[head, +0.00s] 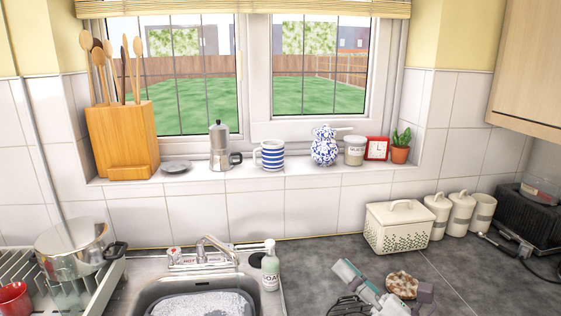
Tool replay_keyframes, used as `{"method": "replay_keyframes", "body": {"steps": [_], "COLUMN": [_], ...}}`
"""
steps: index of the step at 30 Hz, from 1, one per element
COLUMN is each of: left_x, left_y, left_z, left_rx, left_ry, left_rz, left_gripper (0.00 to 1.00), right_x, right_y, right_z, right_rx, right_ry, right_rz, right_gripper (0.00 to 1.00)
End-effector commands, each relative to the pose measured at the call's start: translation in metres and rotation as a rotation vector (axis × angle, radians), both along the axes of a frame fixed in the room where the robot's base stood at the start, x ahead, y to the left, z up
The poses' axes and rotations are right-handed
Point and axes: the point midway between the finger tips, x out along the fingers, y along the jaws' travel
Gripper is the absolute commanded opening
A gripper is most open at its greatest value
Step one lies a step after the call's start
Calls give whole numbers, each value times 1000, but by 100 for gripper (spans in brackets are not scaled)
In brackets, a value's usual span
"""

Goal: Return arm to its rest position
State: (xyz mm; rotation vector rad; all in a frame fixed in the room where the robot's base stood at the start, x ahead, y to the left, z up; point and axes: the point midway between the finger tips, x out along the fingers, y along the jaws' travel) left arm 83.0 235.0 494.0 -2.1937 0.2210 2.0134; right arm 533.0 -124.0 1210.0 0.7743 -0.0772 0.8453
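My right gripper (386,280) shows at the bottom, right of centre, over the grey worktop (330,255). Its two fingers look spread apart, one with a pale teal-grey side and one with a darker pad. A round brown-and-white patterned object (402,284) shows between and beyond the fingers; I cannot tell whether they touch it. My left gripper is not in view. The lower part of my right arm is cut off by the bottom edge.
The sink (150,292) holds a grey basin of suds (205,304). A soap bottle (270,266) stands at its right. A steel pot (72,250) is on the left rack. A cream bread bin (398,228) and canisters stand behind the gripper. The worktop to its right is mostly clear.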

Motion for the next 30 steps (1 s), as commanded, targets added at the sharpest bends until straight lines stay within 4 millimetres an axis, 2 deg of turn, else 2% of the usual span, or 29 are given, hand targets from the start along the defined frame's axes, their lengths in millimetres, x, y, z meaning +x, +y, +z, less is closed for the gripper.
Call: {"method": "replay_keyframes", "body": {"steps": [1, 2, 5, 8, 9, 11, 12, 15, 18, 24, 30], "left_x": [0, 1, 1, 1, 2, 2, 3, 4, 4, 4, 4], "left_y": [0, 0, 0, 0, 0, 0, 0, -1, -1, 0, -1], "left_z": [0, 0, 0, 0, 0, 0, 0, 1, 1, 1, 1], "left_rx": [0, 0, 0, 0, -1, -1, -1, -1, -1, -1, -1], "left_ry": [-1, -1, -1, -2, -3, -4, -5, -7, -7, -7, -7], "left_rz": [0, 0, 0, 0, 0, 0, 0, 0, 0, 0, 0], "left_gripper": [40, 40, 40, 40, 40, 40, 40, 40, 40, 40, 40], "right_x": [0, 1, -1, -19, -32, -56, -73, -115, -150, -213, -269], "right_y": [-16, -28, -69, -103, -113, -120, -122, -120, -114, -98, -80], "right_z": [-4, -8, -39, -95, -121, -159, -181, -221, -248, -278, -291], "right_rx": [193, 306, 673, 1019, 1150, 1322, 1416, 1592, 1704, 1841, 1921], "right_ry": [117, 188, 439, 706, 816, 969, 1058, 1239, 1371, 1572, 1735], "right_rz": [-68, -111, -263, -434, -509, -620, -690, -844, -970, -1186, -1386], "right_gripper": [33, 33, 33, 33, 33, 33, 33, 33, 33, 33, 33]}}
